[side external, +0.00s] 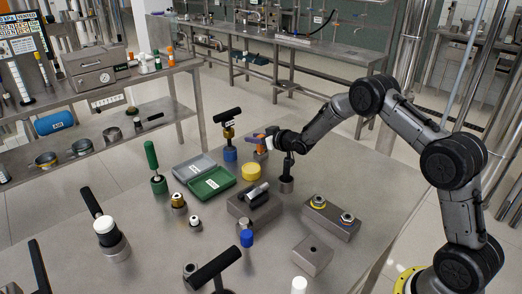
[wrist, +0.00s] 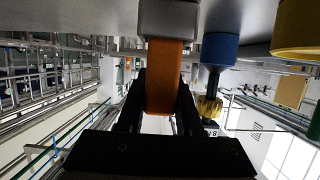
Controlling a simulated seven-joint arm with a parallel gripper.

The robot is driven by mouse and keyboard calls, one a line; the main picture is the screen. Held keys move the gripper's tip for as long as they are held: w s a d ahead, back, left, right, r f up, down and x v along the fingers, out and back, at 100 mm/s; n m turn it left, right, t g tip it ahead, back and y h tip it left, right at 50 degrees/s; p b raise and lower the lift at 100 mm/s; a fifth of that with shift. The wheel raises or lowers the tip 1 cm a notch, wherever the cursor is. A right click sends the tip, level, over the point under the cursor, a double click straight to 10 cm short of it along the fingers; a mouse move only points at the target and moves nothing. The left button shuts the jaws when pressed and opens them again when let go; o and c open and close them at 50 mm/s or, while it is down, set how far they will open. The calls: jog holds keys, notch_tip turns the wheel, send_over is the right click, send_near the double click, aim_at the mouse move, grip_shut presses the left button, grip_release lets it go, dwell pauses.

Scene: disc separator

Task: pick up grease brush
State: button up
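An orange upright piece (wrist: 165,75), which looks like the grease brush's handle, stands in a grey holder (wrist: 167,18) in the wrist view, where the table is at the top. No bristles show. In the side view the orange piece (side external: 260,146) is at the far side of the table, partly hidden by my gripper. My gripper (wrist: 160,105) has one black finger on each side of the orange piece, close to its edges. I cannot tell whether the fingers press on it.
A black-handled tool with a blue base (side external: 230,154) stands just left of my gripper. A yellow round piece (side external: 251,172), an open green case (side external: 211,183) and a grey block (side external: 254,207) are nearby. A black-topped upright post (side external: 286,185) stands under my arm.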

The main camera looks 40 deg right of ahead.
grip_shut()
jog(key=shift+r, duration=0.1)
